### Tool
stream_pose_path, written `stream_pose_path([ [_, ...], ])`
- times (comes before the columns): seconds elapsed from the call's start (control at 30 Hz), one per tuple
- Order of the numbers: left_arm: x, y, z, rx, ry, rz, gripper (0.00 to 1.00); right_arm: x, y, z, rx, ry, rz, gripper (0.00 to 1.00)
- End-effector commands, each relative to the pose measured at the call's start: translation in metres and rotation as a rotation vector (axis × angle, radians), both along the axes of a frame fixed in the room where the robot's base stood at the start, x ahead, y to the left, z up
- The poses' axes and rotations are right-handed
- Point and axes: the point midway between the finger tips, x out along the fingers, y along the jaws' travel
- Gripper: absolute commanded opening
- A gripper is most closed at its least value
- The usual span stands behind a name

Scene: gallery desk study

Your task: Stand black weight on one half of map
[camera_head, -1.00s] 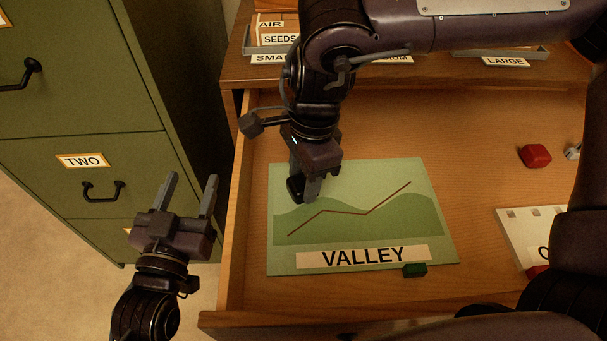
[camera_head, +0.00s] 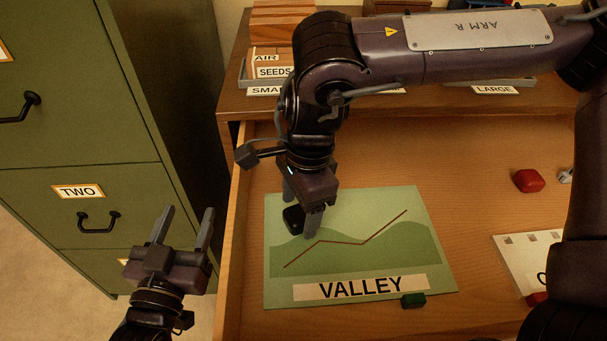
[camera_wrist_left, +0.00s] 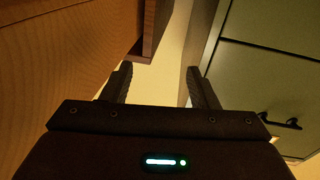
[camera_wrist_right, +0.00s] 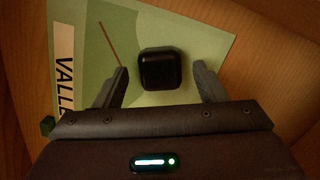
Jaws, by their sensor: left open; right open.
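The map (camera_head: 340,275), a green sheet labelled VALLEY, lies flat in the open drawer. The black weight (camera_head: 293,219) stands on its upper left part. In the right wrist view the weight (camera_wrist_right: 161,69) is a dark rounded block lying between the open fingers, with a gap on each side. My right gripper (camera_head: 300,212) is open and low over the map at the weight, partly hiding it in the head view. My left gripper (camera_head: 190,228) is open and empty, left of the drawer, in front of the cabinet. The left wrist view shows nothing between its fingers (camera_wrist_left: 158,85).
A green block (camera_head: 413,300) sits at the map's lower right edge. A red block (camera_head: 528,181) and a white card (camera_head: 530,255) lie at the drawer's right. A green filing cabinet (camera_head: 75,210) stands left. Labelled trays (camera_head: 493,84) stand behind.

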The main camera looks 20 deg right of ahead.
Motion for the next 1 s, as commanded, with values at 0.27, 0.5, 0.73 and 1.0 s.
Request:
stream_pose_path([
  [0.27,-0.014,-0.001,-0.065,0.109,0.274,-0.015,0.54,0.001,-0.003,0.03,0.002,-0.003,0.0,0.65],
  [0.5,-0.038,0.003,-0.118,0.209,0.517,-0.031,0.54,0.001,-0.006,0.055,0.002,-0.002,0.0,0.65],
  [0.73,-0.073,0.011,-0.163,0.303,0.745,-0.051,0.54,0.002,-0.009,0.078,0.001,-0.002,0.0,0.65],
  [1.0,-0.109,0.025,-0.194,0.394,0.962,-0.061,0.54,0.002,-0.012,0.108,0.001,-0.003,-0.001,0.65],
])
